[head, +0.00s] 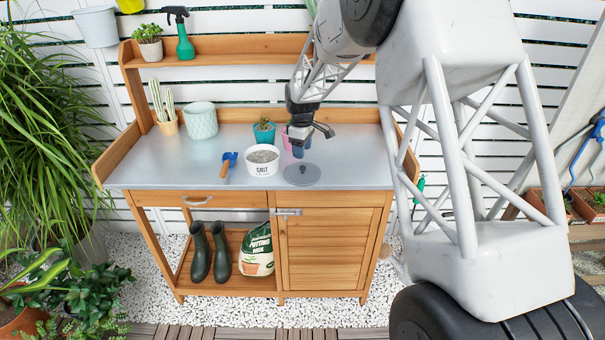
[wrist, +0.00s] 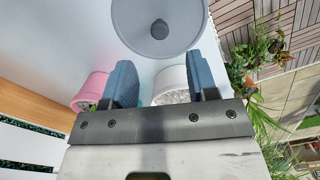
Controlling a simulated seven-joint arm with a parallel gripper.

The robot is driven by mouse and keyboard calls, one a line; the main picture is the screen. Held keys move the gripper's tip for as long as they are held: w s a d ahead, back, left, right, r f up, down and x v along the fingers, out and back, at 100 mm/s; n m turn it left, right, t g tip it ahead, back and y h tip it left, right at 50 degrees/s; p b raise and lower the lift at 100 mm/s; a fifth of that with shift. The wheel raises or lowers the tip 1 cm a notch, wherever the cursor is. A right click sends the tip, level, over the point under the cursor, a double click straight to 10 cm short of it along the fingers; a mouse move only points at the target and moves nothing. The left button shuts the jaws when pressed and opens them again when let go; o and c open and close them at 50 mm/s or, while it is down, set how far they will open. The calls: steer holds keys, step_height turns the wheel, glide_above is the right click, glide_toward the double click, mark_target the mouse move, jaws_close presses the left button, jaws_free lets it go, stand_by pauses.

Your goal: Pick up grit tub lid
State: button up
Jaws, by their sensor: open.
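The grit tub lid (head: 302,175) is a flat grey disc with a round knob, lying on the metal bench top to the right of the white grit tub (head: 262,161). In the wrist view the lid (wrist: 140,18) is at the top centre, knob facing the camera. My gripper (head: 303,147) is above the bench, just behind and above the lid. In the wrist view my gripper (wrist: 160,64) has its two blue fingers apart, with nothing held between them. The lid lies beyond the fingertips. The tub (wrist: 172,80) shows partly behind the right finger, with grey gravel inside.
A blue trowel with a wooden handle (head: 225,170) lies left of the tub. A teal pot (head: 264,133) with a plant stands behind it. A pink pot (wrist: 92,90) is close to my left finger in the wrist view. The bench's front left is clear.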

mark_target(302, 167)
steer(key=shift+f, duration=0.1)
steer(key=shift+f, duration=1.2)
steer(key=shift+f, duration=0.1)
steer(key=shift+f, duration=2.5)
steer(key=shift+c, duration=0.4)
steer(key=c, duration=0.9)
